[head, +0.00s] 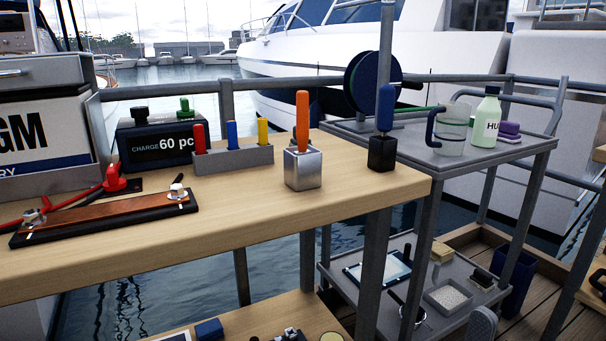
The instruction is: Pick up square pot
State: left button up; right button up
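A silver square pot (303,172) stands upright near the front right part of the wooden workbench (230,225). An orange-handled tool (302,115) stands upright in it. A smaller black square holder (382,153) with a blue-handled tool (386,105) stands to its right, near the bench's right end. Neither of my grippers shows in the head view.
A grey rack (235,160) with red, blue and yellow sticks stands behind and left of the pot. A copper bar on a black base (105,217) lies at left. A grey cart (490,150) with a clear jug (450,130) and a bottle (486,120) stands at right.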

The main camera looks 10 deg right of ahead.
aim_at(302, 172)
jog(key=i+l, duration=0.1)
jog(key=l, duration=0.55)
jog(key=i+l+u, duration=0.1)
jog(key=l, duration=0.5)
jog(key=i+l, duration=0.1)
jog(key=l, duration=0.55)
jog(key=i+l+u, duration=0.1)
jog(key=l, duration=0.55)
